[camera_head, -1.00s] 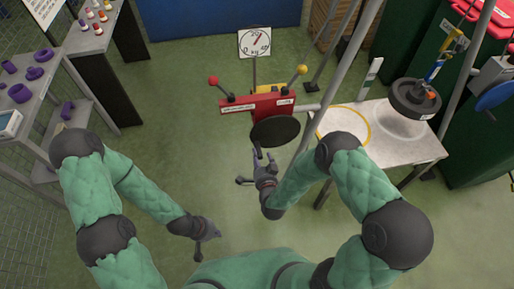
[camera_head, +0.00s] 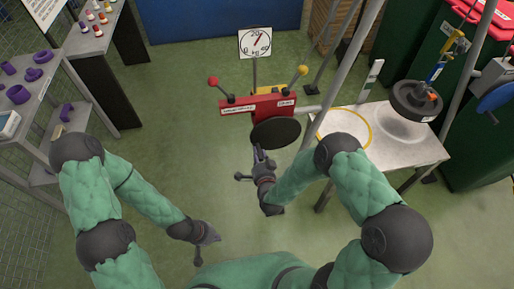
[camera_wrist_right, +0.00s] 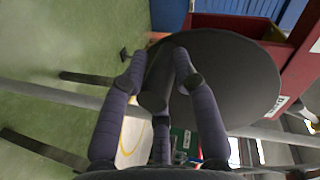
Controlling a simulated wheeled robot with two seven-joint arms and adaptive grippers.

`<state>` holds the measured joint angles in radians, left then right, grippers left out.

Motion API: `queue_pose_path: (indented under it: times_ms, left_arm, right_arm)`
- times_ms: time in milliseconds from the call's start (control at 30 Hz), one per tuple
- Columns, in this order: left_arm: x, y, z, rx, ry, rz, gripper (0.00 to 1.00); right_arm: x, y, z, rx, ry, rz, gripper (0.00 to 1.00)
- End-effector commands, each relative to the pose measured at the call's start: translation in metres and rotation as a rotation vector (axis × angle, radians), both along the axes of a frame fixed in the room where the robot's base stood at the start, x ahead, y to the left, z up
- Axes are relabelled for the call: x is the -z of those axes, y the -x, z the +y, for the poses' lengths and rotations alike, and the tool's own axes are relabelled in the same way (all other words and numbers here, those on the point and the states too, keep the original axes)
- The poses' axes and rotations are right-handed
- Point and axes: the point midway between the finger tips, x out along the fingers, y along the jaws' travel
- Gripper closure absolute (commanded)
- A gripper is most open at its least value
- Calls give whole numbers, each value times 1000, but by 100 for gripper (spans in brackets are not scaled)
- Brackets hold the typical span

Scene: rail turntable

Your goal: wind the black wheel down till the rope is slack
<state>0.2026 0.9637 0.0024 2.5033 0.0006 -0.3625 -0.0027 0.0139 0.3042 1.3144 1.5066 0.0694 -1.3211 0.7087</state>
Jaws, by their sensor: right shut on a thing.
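The black wheel (camera_head: 276,132) is a dark disc on the front of a red winch box (camera_head: 240,106). It also shows large in the right wrist view (camera_wrist_right: 235,75). My right gripper (camera_head: 260,153) is at the wheel's lower left edge. In the right wrist view its fingers are shut around the wheel's dark handle (camera_wrist_right: 158,85). A dark round weight (camera_head: 412,105) is under a blue and yellow hook (camera_head: 437,70) at the right, with a shadow on the table below. Rope tension cannot be told. My left gripper (camera_head: 210,235) is low, away from the winch; its finger opening is unclear.
A white-topped table (camera_head: 400,150) with a yellow ring (camera_head: 367,125) stands right of the winch. Grey poles (camera_head: 345,70) rise beside it. A kg dial (camera_head: 255,42) stands behind. Shelves (camera_head: 48,85) with purple parts are at left. Floor between is clear.

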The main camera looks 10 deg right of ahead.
Motion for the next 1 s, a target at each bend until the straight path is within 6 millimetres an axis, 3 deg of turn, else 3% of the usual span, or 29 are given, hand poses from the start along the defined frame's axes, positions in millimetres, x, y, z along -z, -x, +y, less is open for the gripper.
queue_pose_path:
  times_ms: [1000]
  left_arm:
    - [15,0,0,0,0,0,100]
  right_arm:
    - [18,1,-15,12,208,8,100]
